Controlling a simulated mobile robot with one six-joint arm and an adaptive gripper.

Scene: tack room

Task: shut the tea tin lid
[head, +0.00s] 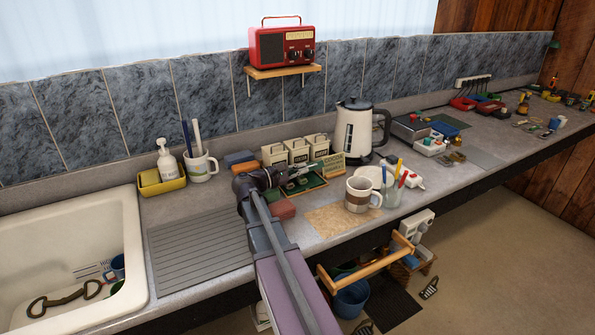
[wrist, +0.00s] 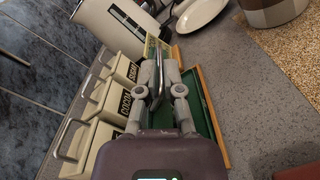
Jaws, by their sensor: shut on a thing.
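Three cream tins with wire handles stand in a row by the wall, the left tin (head: 275,155), middle tin (head: 298,152) and right tin (head: 318,146). In the wrist view the middle tin (wrist: 121,102) seems to read "COCOA" and another label is partly legible. I cannot tell which is the tea tin; the nearest tin (wrist: 98,143) shows no readable label. My gripper (head: 284,178) is in front of the tins, over a green tray with wooden edges (wrist: 205,105). In the wrist view my gripper (wrist: 158,75) is shut on a thin grey metal piece (wrist: 157,68), its identity unclear.
A kettle (head: 354,132) stands right of the tins. A brown-and-white mug (head: 361,196) and a glass with pens (head: 391,196) are at the front right. A white mug (head: 199,167) and a sink (head: 75,230) are left. The ribbed drainer (head: 200,250) is clear.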

